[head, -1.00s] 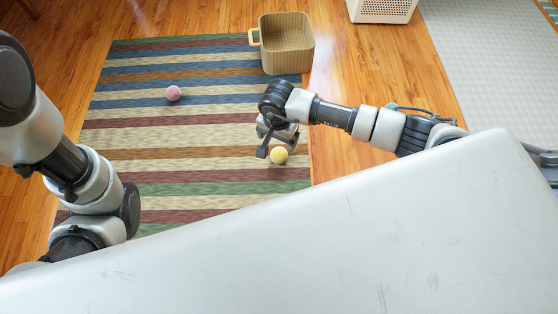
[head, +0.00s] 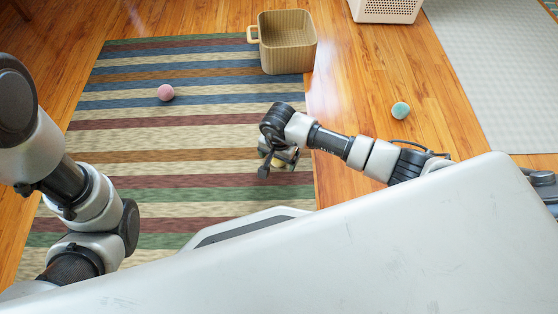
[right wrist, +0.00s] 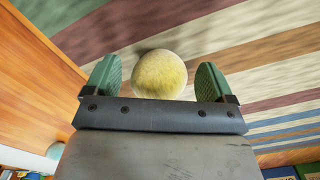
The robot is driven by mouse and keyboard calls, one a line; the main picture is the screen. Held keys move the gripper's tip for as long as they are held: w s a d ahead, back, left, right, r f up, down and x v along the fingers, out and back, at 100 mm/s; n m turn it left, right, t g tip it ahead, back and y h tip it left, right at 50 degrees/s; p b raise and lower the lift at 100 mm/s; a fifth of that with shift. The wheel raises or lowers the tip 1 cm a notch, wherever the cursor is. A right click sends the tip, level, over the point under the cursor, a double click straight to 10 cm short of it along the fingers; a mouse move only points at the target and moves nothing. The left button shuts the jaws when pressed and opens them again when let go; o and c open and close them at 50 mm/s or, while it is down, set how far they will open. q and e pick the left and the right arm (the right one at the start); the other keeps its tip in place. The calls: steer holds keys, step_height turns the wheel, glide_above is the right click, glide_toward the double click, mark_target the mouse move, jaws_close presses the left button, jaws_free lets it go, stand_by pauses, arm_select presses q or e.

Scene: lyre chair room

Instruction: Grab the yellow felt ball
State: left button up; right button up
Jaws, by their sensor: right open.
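The yellow felt ball (right wrist: 160,75) sits between the two green-padded fingers of my right gripper (right wrist: 157,78) in the right wrist view. Gaps show on both sides of it, so the gripper is open around it and not closed on it. In the head view, my right gripper (head: 279,166) is low over the striped rug, and only a little of the yellow ball (head: 277,162) shows behind it. My left arm is at the left of the head view, but its gripper is not seen.
The striped rug (head: 130,157) lies on a wooden floor. A pink ball (head: 166,92) is on the rug, and a teal ball (head: 400,110) is on the wood at right. A tan ribbed basket (head: 287,45) and a white basket (head: 386,10) stand at the back.

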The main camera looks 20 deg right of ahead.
steer(key=shift+c, duration=0.2)
steer(key=c, duration=1)
steer(key=shift+o, duration=0.2)
